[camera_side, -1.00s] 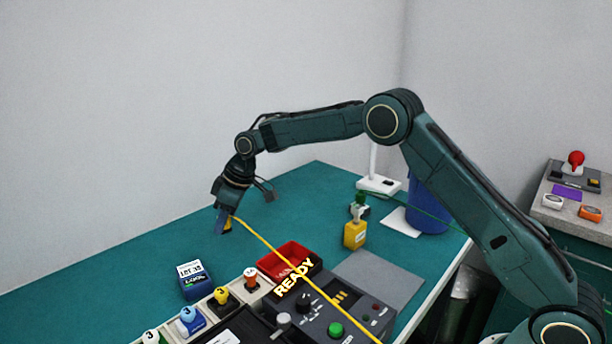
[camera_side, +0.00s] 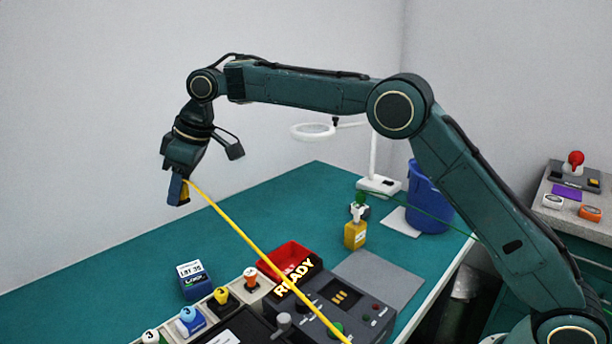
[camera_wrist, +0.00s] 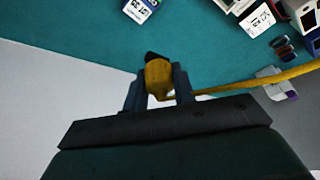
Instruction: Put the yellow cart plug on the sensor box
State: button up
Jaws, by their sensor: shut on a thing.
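My gripper (camera_side: 178,190) is shut on the yellow cart plug (camera_wrist: 158,76), high above the table's back left part. In the wrist view the plug sits between the two fingers (camera_wrist: 159,88), with its dark tip pointing away. A yellow cable (camera_side: 240,232) runs taut from the plug down to the right, across the console. I cannot tell for sure which thing is the sensor box. A blue box (camera_side: 196,287) with a white label on top stands on the table, below and right of my gripper. A yellow box (camera_side: 355,236) with a green plug on it stands farther right.
A magnifier lamp (camera_side: 374,160) and a blue bin (camera_side: 428,200) stand at the back right. The table's back left is clear.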

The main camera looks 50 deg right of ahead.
send_over(192, 280)
jog(key=s, duration=0.1)
jog(key=f, duration=1)
jog(key=d+f, duration=0.1)
jog(key=f, duration=0.4)
jog(key=shift+f, duration=0.15)
jog(key=shift+f, duration=0.1)
jog(key=shift+f, duration=2.05)
jog(key=shift+f, duration=0.15)
jog(key=o, duration=1)
jog(key=shift+v, duration=6.2)
